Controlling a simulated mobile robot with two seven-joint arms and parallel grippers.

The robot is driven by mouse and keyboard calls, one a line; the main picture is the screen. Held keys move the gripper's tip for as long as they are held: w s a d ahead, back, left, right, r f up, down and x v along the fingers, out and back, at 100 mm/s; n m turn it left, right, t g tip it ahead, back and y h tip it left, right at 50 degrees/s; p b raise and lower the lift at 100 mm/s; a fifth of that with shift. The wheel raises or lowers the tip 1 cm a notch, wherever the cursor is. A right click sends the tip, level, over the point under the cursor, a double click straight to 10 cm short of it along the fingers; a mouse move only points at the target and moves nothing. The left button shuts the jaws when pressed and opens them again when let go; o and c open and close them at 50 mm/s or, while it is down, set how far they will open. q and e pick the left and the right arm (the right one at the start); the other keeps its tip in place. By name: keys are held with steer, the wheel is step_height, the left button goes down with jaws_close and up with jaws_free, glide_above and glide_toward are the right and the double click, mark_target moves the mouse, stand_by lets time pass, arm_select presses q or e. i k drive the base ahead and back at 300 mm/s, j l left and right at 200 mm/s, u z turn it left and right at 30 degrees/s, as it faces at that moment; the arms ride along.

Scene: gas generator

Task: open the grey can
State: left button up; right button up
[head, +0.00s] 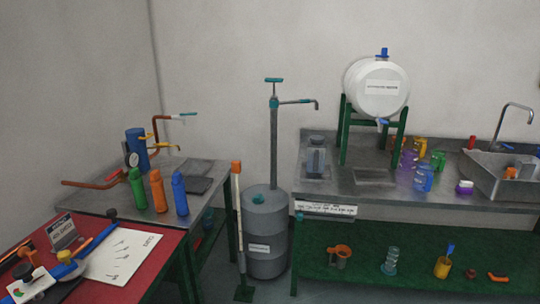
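A large grey drum-like can (266,238) stands on the floor between the two tables. It has a label on its front, and a teal cap (258,199) sits on its top. A tall pump pipe (274,145) with a teal handle and a side spout rises from its top. A smaller grey lidded container (316,158) stands upright on the right bench. I cannot tell from the picture which of the two the task means. Neither of my grippers shows in the head view.
A red table (120,292) with tools and a paper is at front left. Green, orange and blue bottles (158,191) stand on the left bench. A white tank (377,88) sits on a green stand. An orange-topped pole (238,215) stands just left of the drum.

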mark_target(316, 153)
steer(key=i+z, duration=0.1)
steer(key=i, duration=0.6)
steer(key=i+j+z, duration=0.1)
steer(key=i, duration=0.6)
steer(key=i+j+z, duration=0.2)
steer(key=i+z, duration=0.2)
steer(key=i+j+z, duration=0.35)
steer(key=i, duration=0.15)
